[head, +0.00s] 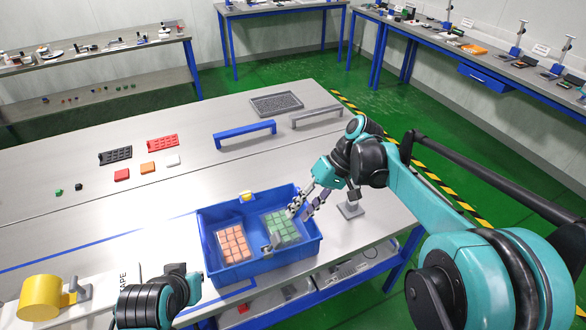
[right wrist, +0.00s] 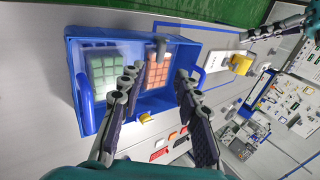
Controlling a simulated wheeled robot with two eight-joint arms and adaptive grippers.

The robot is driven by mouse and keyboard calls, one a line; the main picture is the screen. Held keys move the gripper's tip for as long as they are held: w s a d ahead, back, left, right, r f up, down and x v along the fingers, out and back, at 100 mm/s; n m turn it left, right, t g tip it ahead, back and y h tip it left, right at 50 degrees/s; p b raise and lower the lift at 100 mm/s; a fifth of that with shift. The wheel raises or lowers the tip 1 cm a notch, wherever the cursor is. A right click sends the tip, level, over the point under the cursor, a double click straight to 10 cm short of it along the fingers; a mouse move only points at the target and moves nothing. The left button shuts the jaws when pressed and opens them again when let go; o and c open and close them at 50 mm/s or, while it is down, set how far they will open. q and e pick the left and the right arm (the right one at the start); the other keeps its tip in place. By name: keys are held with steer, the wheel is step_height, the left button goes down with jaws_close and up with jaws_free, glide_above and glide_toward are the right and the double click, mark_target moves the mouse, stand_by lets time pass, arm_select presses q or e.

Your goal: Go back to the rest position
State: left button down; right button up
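My right gripper (head: 303,204) hangs over the right half of a blue bin (head: 212,262). In the right wrist view its two dark fingers (right wrist: 155,105) are apart with nothing between them. The bin holds a tray of green blocks (head: 281,227) on the right and a tray of orange blocks (head: 234,245) on the left. A small grey piece (head: 270,243) stands at the bin's near middle. My left arm shows only in part at the bottom left of the head view. My left gripper (right wrist: 268,33) shows small at the top right of the wrist view; its opening is unclear.
A yellow tape dispenser (head: 42,297) is at the lower left. A blue bar handle (head: 245,134), a grey bar handle (head: 316,117), a mesh tray (head: 276,104), black (head: 115,156) and red (head: 162,143) racks lie farther back. A grey stand (head: 350,208) is right of the bin.

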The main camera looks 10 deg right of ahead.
steer(key=shift+s, duration=0.1)
steer(key=s+d+f+m+t+h, duration=0.3)
steer(key=s+d+t+h, duration=0.4)
steer(key=s, duration=0.6)
steer(key=d+t, duration=0.2)
steer(key=d, duration=0.1)
steer(key=shift+s+f, duration=0.3)
steer(key=shift+f, duration=0.1)
